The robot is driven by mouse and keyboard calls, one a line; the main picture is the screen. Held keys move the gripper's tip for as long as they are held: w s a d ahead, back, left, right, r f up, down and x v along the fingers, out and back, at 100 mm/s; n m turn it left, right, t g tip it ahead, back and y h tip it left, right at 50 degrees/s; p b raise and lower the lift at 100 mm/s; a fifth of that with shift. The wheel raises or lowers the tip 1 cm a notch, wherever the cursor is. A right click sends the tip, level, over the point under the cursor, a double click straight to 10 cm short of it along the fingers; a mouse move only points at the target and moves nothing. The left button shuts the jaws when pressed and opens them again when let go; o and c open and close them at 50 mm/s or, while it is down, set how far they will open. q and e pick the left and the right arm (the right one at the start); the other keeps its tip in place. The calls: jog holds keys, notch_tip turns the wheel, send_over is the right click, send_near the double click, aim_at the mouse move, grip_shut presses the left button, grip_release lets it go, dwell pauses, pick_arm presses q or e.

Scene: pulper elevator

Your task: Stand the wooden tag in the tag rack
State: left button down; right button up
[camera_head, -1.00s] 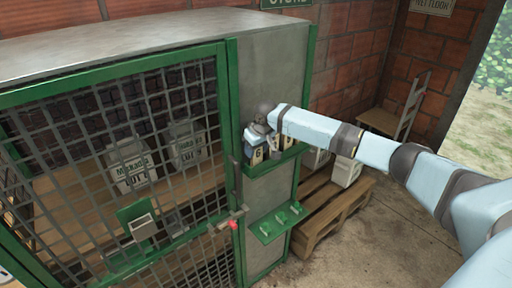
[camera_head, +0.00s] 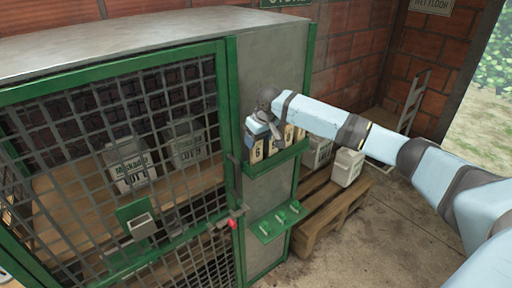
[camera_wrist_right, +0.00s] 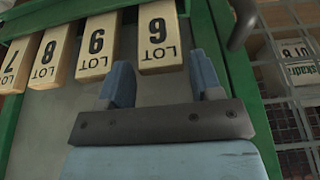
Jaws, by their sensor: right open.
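Several wooden lot tags (camera_head: 257,150) with black numbers stand in a row in a green holder (camera_head: 284,160) on the side of the grey cabinet. Lower on the same side is a green shelf with several small raised blocks (camera_head: 279,222) and no tag on it. I cannot tell which of the two is the tag rack. My right gripper (camera_head: 258,128) is at the left end of the tag row. In the right wrist view its fingers (camera_wrist_right: 163,82) are open, on either side of the end of one tag (camera_wrist_right: 160,40). My left gripper is out of view.
The cabinet has a green-framed mesh door (camera_head: 120,160) with a red-tipped latch (camera_head: 233,224). White containers (camera_head: 348,166) stand on a wooden pallet (camera_head: 325,212) to the right. The concrete floor (camera_head: 375,245) in front is clear.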

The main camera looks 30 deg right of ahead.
jog(key=v, duration=0.7)
jog(key=shift+r+b, duration=0.25)
jog(key=shift+b, duration=0.05)
jog(key=shift+s, duration=0.1)
